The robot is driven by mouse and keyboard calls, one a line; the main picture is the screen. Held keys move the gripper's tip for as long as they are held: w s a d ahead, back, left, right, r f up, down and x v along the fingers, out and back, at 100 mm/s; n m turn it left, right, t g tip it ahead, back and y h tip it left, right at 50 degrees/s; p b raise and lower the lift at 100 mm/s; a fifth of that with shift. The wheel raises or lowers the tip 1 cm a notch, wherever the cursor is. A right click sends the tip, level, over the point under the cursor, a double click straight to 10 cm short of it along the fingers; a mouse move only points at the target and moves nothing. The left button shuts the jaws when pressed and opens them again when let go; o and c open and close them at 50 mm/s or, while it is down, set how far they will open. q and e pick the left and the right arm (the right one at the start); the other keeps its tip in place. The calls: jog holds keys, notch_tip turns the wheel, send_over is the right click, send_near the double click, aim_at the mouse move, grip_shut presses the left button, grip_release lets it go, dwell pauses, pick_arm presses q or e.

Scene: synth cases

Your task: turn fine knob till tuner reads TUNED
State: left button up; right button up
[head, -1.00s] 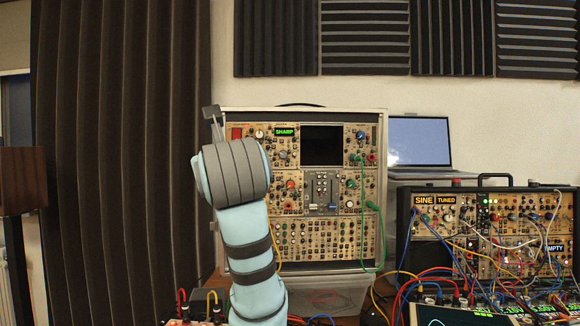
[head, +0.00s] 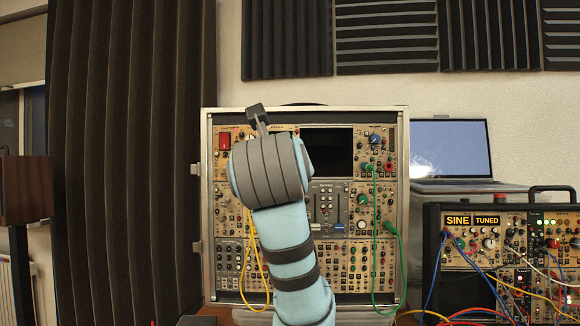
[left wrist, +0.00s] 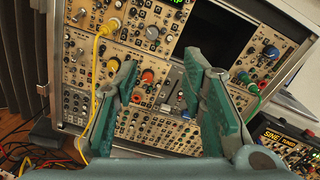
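The tall synth case (head: 205,240) stands upright in front of me, with several knobs on its tan panels. My left gripper (head: 259,120) is before its upper left part; the wrist covers the tuner display there. The left wrist view shows this gripper (left wrist: 163,68) open and empty, its two green-lined fingers apart in front of the panel. Between and around them are an orange knob (left wrist: 147,77) and a white knob (left wrist: 152,33). A green display (left wrist: 178,2) is cut off at the top edge, its word unreadable. I cannot tell which knob is the fine knob. My right gripper is not in view.
A yellow cable (left wrist: 98,60) hangs beside the left finger. A green cable (head: 374,235) hangs at the panel's right. A laptop (head: 450,150) stands behind.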

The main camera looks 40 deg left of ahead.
pick_arm(q)
jog(key=s+a+x, duration=0.1)
jog(key=x, duration=1.1)
jog(key=shift+w+a+r, duration=0.2)
jog(key=shift+a, duration=0.2)
grip_shut()
